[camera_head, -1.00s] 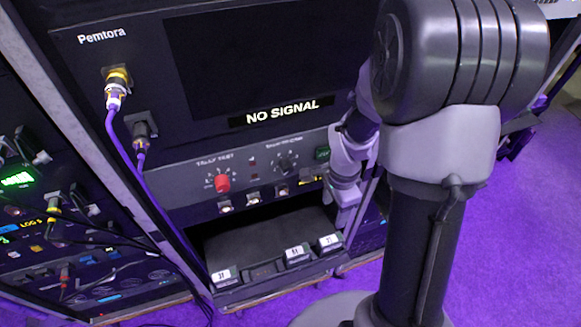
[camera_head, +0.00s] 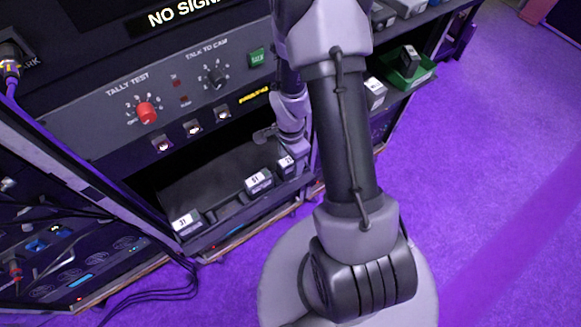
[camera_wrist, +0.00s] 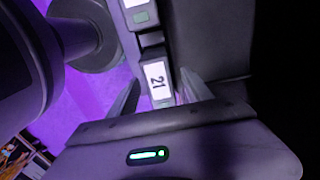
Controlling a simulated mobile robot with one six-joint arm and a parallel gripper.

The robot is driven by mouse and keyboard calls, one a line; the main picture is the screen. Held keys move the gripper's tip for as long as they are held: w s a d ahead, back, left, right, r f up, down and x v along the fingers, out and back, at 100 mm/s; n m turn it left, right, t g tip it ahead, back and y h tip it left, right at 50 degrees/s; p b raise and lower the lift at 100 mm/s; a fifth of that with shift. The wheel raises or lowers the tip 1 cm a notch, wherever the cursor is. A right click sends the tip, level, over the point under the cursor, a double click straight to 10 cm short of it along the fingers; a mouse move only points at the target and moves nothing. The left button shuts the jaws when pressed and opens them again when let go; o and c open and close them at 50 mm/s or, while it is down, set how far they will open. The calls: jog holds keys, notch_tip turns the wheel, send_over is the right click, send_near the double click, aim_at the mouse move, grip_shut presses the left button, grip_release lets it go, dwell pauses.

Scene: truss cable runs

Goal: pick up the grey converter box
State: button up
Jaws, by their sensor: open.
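My gripper (camera_head: 268,135) is at the open bay under the console panel, partly hidden by my arm. In the wrist view its two fingers (camera_wrist: 160,82) are apart, on either side of a dark block labelled 21 (camera_wrist: 157,77); I cannot tell whether they touch it. This block seems to be the right one (camera_head: 286,163) on the bay's front edge. A light grey box (camera_head: 408,7) lies on the shelf at the upper right, cut by the frame edge. It may be the grey converter box; I cannot be sure.
Blocks labelled 31 (camera_head: 186,221) and 51 (camera_head: 258,180) sit along the bay edge. A green tray (camera_head: 412,77) holding a dark item is at the right, beside a white-topped block (camera_head: 375,93). Cables (camera_head: 150,293) lie at lower left. Purple floor is clear at right.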

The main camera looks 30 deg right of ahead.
jog(key=shift+r, duration=0.15)
grip_shut()
jog(key=shift+r, duration=0.1)
